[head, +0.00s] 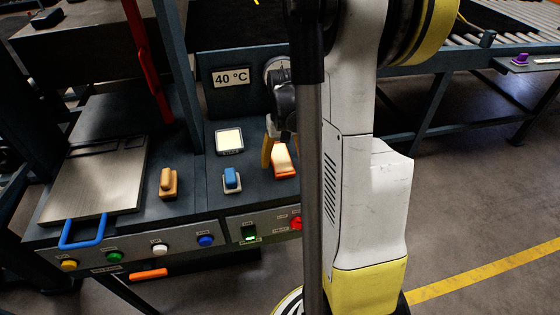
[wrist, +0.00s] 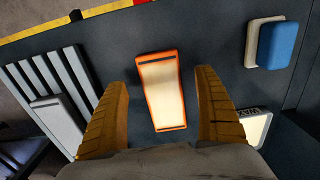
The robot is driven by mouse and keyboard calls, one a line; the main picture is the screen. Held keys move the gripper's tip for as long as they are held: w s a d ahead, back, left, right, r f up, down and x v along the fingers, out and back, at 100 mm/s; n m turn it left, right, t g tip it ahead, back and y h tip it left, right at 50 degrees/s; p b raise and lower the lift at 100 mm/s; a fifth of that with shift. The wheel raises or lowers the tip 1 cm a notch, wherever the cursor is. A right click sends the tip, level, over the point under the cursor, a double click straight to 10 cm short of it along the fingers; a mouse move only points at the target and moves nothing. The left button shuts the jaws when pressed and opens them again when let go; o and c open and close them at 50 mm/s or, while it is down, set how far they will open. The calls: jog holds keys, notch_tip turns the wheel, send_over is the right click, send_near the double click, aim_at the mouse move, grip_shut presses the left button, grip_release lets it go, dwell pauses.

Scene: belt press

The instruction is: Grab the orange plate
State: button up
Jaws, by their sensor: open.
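The orange plate (wrist: 162,92) has an orange rim and a pale cream, bent face. In the wrist view it lies on the dark bench top between the yellow fingers of my gripper (wrist: 162,78), with a gap on each side. My gripper is open and holds nothing. In the head view the orange plate (head: 282,161) is at the right part of the bench, partly covered by my gripper (head: 274,145), which reaches down over it. I cannot tell how high the fingertips are above the bench.
A blue block (head: 232,178) and a tan block (head: 168,182) stand to the left on the bench. A white-faced square (head: 229,141) lies behind. In the wrist view a grey slotted rack (wrist: 50,95) is left of the fingers. A row of buttons runs along the front panel (head: 135,250).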

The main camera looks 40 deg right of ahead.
aim_at(283, 165)
notch_tip(283, 165, down, 3)
jog(key=shift+w+f+b, duration=0.1)
jog(key=shift+b, duration=0.2)
jog(key=c, duration=1.5)
jog(key=shift+r, duration=0.25)
notch_tip(283, 165, up, 4)
jog(key=shift+r+p, duration=0.1)
jog(key=shift+p, duration=0.75)
jog(key=s+d+r, duration=0.1)
jog(key=s+r, duration=0.1)
jog(key=s, duration=0.1)
jog(key=s+d+r+p, duration=0.1)
jog(key=s+d+r, duration=0.1)
jog(key=s, duration=0.2)
jog(key=s+d+r+p, duration=0.1)
jog(key=s+d+r, duration=0.1)
jog(key=s, duration=0.1)
jog(key=shift+s+d+r, duration=0.1)
jog(key=shift+s+r, duration=0.15)
jog(key=shift+r, duration=0.05)
